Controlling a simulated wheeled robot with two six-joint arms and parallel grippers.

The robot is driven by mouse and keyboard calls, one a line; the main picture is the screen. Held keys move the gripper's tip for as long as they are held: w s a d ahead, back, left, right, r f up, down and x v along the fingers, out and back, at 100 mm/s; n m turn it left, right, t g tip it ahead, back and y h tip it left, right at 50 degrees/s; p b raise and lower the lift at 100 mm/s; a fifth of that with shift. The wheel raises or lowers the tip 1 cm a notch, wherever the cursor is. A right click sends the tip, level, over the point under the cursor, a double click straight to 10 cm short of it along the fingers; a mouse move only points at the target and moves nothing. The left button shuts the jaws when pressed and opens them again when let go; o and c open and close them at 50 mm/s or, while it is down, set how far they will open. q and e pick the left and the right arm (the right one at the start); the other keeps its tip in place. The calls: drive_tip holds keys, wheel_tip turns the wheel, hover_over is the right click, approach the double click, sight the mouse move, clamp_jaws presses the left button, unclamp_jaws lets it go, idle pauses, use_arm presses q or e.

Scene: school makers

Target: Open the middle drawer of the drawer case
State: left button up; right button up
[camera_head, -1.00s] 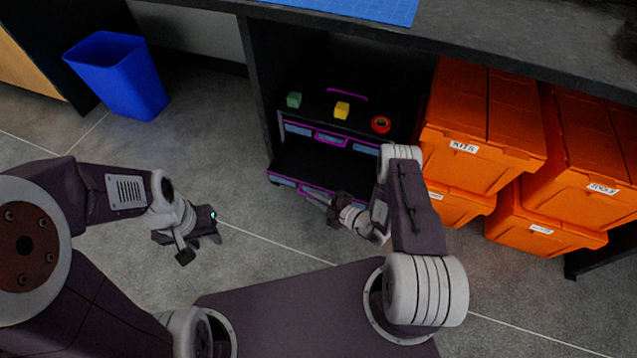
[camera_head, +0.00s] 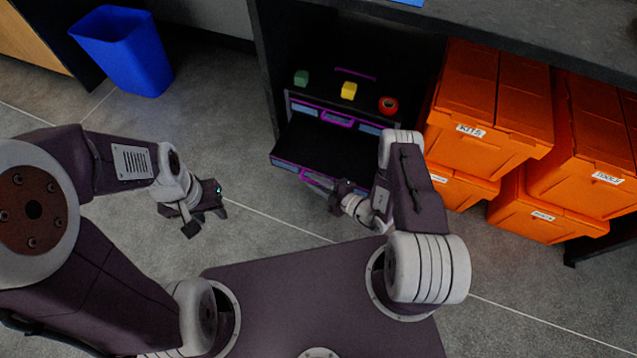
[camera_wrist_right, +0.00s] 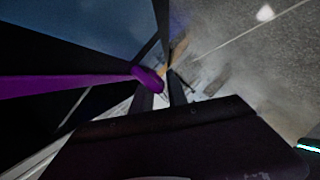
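The black drawer case (camera_head: 290,112) with purple trim stands under the counter. One drawer (camera_head: 335,150) below the top drawer front (camera_head: 335,117) is pulled well out, its dark empty-looking inside showing; I cannot tell for sure which level it is. My right gripper (camera_head: 312,182) is at this drawer's front edge. In the right wrist view the end of a purple handle (camera_wrist_right: 148,78) lies at the tips of my close-set right fingers (camera_wrist_right: 163,85), which look shut on it. My left gripper (camera_head: 207,217) is open and empty above the floor.
A green block (camera_head: 301,78), a yellow block (camera_head: 349,90) and a red roll (camera_head: 388,105) sit on top of the case. Orange bins (camera_head: 490,105) stand close to its right. A blue bin (camera_head: 125,55) stands at the back left. The floor left of the case is clear.

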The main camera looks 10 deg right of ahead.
drive_tip(key=p+v, duration=0.4)
drive_tip(key=v, duration=0.5)
idle(0.4)
